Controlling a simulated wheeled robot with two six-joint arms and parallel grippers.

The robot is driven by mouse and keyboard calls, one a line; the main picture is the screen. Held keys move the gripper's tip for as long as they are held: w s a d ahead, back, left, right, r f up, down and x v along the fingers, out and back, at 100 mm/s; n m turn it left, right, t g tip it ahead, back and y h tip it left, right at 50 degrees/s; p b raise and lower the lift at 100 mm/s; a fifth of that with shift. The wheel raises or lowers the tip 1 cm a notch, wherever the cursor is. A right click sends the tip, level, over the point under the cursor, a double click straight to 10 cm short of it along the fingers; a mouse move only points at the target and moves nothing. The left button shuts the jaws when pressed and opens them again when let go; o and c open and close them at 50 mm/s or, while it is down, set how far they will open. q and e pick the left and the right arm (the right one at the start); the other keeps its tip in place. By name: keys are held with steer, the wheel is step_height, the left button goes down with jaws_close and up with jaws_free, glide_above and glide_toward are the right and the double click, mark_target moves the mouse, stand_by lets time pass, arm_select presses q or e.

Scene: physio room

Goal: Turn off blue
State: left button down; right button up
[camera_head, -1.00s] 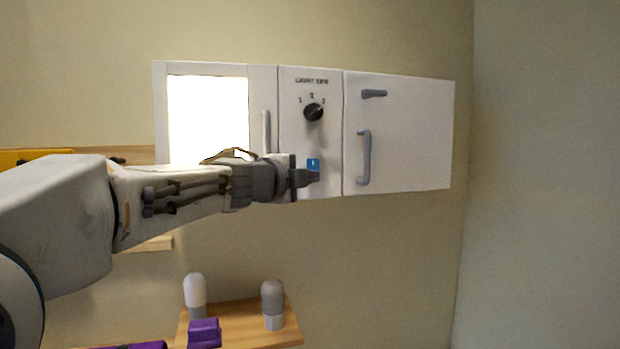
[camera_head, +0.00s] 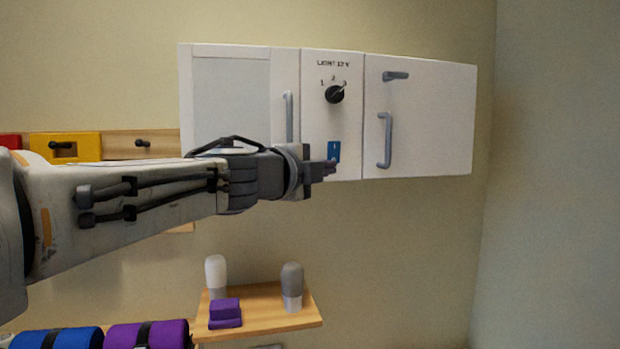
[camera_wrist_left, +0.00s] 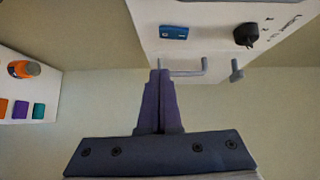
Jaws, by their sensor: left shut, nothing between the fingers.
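A blue switch (camera_head: 334,151) sits on the middle panel of a white wall cabinet (camera_head: 425,140), below a black rotary knob (camera_head: 334,94). The left panel (camera_head: 232,100) of the cabinet is unlit grey. My left gripper (camera_head: 331,167) is shut and empty, with its fingertips at the lower edge of the blue switch in the head view; I cannot tell whether they touch it. In the left wrist view the blue switch (camera_wrist_left: 174,32) is clear of the shut left gripper (camera_wrist_left: 159,78), and the knob (camera_wrist_left: 246,35) is to its right. My right gripper is not in view.
Grey handles (camera_head: 385,140) stick out from the cabinet doors. Below, a wooden shelf (camera_head: 262,318) holds two rounded bottles and purple blocks (camera_head: 225,312). Blue and purple rolls (camera_head: 148,335) lie at the lower left. Wall space right of the cabinet is free.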

arm_select(q)
steer(key=v, duration=0.5)
steer(key=shift+s+a+f, duration=0.15)
steer(key=shift+s+f, duration=0.15)
steer(key=shift+s, duration=0.05)
steer(key=shift+f, duration=0.1)
steer(key=s+a+f+n+g+y+b, duration=0.1)
steer(key=s+f+n+g+y+b, duration=0.15)
steer(key=f+n, duration=0.7)
steer(key=s+a+f+n+g+y+b, duration=0.1)
steer(key=s+f+n+g+y+b, duration=0.15)
steer(key=f, duration=1.45)
steer(key=s+f+n+g+y+b, duration=0.2)
steer(key=s+f+g, duration=0.8)
steer(key=s+f, duration=1)
steer(key=s+n, duration=0.2)
steer(key=s, duration=0.1)
steer(key=shift+a+y, duration=0.3)
steer(key=shift+f, duration=0.1)
